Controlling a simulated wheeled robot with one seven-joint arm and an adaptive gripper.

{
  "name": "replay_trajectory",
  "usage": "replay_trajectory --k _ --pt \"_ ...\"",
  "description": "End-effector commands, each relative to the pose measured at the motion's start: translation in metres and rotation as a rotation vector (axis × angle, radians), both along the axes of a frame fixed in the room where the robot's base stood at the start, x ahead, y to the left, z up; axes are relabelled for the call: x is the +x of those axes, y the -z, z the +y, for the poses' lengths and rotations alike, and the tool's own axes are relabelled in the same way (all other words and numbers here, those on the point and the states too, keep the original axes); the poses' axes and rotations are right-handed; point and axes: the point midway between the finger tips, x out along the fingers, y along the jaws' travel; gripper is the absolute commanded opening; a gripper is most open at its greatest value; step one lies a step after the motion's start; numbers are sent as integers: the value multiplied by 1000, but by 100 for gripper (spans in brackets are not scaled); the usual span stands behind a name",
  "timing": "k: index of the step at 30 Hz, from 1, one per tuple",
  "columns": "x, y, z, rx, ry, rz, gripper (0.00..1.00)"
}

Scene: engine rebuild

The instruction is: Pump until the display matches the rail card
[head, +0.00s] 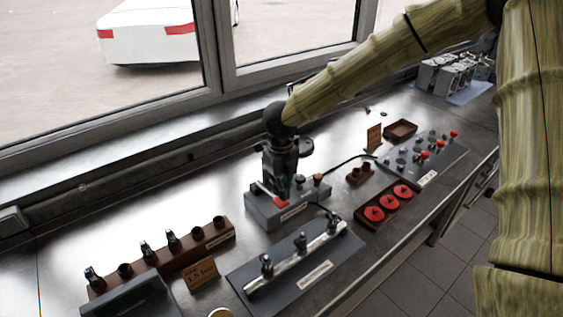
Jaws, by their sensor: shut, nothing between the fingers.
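My gripper (284,192) is shut and empty, pointing down at the grey pump box (262,212). Its tips are at or just above a red part on the box's top; I cannot tell whether they touch. The gripper hides part of the box top. The metal rail (315,248) lies on a dark plate in front of the box. I cannot make out a readable display.
A brown rack (215,236) with several injector-like parts stands at left, behind a dark box (125,298). A brown tray (370,224) with red round parts is right of the rail. A grey panel (425,160) with red knobs is farther right. Bare bench lies behind.

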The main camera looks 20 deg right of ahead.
Motion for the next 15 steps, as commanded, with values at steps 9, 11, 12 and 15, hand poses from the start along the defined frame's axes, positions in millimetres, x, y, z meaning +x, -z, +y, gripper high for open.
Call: replay_trajectory --k 9,11,12,15 --pt "0 1 0 0 0 0 0" --pt "0 2 0 0 0 0 0" --pt "0 3 0 0 0 1 0" --pt "0 7 0 0 0 1 0"
